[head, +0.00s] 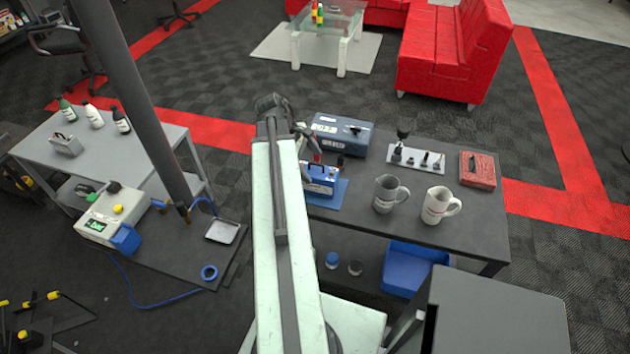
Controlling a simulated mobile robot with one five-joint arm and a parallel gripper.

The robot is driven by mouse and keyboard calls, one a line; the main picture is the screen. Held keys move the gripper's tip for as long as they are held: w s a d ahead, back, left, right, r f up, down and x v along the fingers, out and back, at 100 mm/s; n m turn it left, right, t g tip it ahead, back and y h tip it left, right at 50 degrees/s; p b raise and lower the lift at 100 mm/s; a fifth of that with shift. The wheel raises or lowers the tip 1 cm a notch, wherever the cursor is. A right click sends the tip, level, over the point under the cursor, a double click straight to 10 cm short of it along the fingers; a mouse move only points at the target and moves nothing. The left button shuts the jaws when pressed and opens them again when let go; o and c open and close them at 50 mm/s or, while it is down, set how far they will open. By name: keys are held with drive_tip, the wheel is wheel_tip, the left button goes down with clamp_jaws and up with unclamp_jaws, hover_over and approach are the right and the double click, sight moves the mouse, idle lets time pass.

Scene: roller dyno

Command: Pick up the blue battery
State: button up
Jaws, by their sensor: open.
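The blue battery (318,180), a small blue block with a handle and a light label on its front, stands on a blue mat (332,201) at the left end of the dark table. My arm reaches up from the bottom and bends at its top. My gripper (314,153) hangs just above the battery's top, near its handle. It is open, with nothing seen held in it. The fingers are small and partly hidden by the arm, so I cannot tell whether they touch the handle. My arm also covers the mat's left side.
Behind the battery is a grey-blue device (342,133). To the right stand a dark mug (386,194), a white mug (440,205), a white tool holder (415,159) and a red box (477,170). A blue bin (408,268) sits below the table (470,235).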

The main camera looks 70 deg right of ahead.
sight(318, 172)
drive_tip(key=b+x, duration=0.4)
drive_tip(key=x, duration=0.1)
drive_tip(key=shift+s+f+b, duration=0.1)
drive_tip(key=shift+f+b, duration=0.05)
drive_tip(key=shift+b, duration=0.25)
drive_tip(key=shift+r, duration=0.2)
clamp_jaws()
drive_tip(key=shift+r+p, duration=0.1)
drive_tip(key=shift+p, duration=0.2)
wheel_tip(318, 172, up, 10)
drive_tip(key=p, duration=1)
